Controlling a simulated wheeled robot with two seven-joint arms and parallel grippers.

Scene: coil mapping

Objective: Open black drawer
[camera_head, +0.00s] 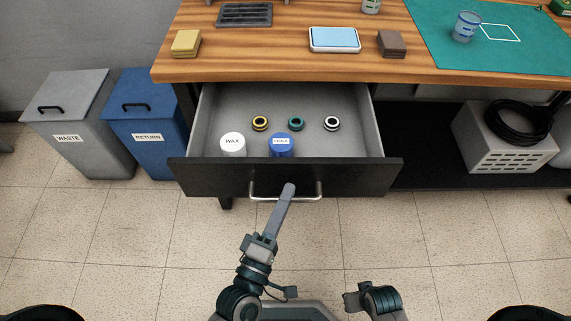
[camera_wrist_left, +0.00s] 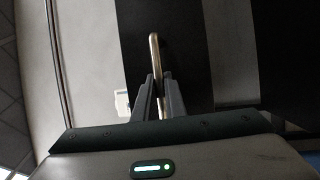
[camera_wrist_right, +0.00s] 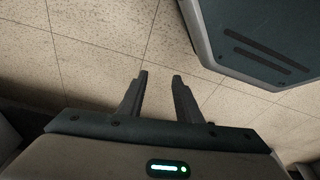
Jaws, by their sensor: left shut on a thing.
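The black drawer (camera_head: 350,179) under the wooden workbench is pulled out, with its grey inside in view. A metal bar handle (camera_head: 310,198) runs across the middle of its front. My left gripper (camera_head: 289,188) reaches up to the handle, and in the left wrist view its fingers (camera_wrist_left: 158,95) are shut on the handle bar (camera_wrist_left: 155,55). My right gripper (camera_wrist_right: 158,80) is open and empty in the right wrist view, with floor tiles behind it. In the head view the right arm is low, at the bottom centre right.
Inside the drawer are a white WAX jar (camera_head: 232,145), a blue-lidded jar (camera_head: 281,146) and yellow, teal and white rings (camera_head: 296,124). A grey WASTE bin (camera_head: 70,115) and blue RETURN bin (camera_head: 147,120) stand left. A grey crate (camera_head: 500,140) with black cable is right. Floor in front is clear.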

